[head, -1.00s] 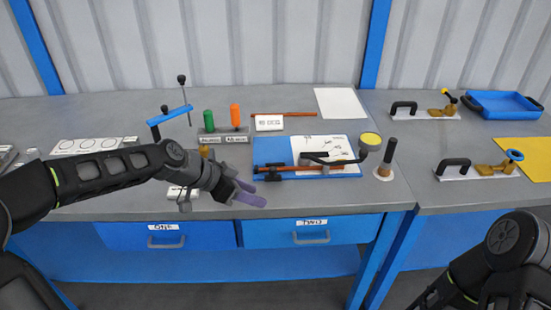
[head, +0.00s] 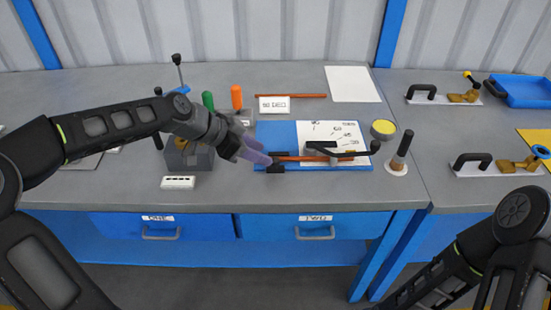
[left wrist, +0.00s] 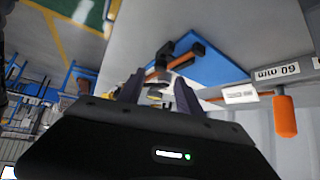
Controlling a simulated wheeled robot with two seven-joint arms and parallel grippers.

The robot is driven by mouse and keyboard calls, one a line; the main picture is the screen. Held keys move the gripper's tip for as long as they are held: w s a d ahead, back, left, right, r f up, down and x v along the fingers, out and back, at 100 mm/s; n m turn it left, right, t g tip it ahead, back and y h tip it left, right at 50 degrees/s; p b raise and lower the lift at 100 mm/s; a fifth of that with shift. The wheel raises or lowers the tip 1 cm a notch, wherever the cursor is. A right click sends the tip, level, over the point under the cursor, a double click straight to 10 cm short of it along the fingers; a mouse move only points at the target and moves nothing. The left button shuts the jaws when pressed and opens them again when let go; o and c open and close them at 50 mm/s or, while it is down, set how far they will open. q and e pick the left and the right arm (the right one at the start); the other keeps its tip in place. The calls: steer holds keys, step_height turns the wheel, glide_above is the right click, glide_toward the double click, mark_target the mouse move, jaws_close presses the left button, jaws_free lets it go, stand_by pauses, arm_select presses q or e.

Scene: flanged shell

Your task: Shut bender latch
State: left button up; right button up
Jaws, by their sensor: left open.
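The bender is a blue board (head: 275,135) with a white angle sheet (head: 318,130). A copper-coloured tube (head: 300,158) lies along its front edge. A black clamp-like part (head: 276,168), which looks like the latch, sits at the tube's left end; I cannot tell its position. A black lever (head: 345,154) lies over the tube's right part. My left gripper (head: 262,156) is open and empty, its purple fingers just left of and above the black part. In the left wrist view the open fingers (left wrist: 157,92) point toward the blue board (left wrist: 212,62). My right gripper is out of view.
A "90 DEG" sign (head: 274,105) and orange (head: 237,96) and green handles stand behind the gripper. A dark upright post (head: 402,147) stands right of the bender. A white block (head: 178,182) lies at the front left. The table front (head: 300,190) is clear.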

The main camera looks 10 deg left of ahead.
mark_target(276, 160)
arm_select(q)
steer(key=x, duration=0.6)
steer(key=shift+w+d+f, duration=0.15)
steer(key=shift+d+f, duration=0.05)
steer(key=c, duration=0.9)
jaws_close()
steer(key=shift+d+f, duration=0.1)
steer(key=shift+f, duration=0.05)
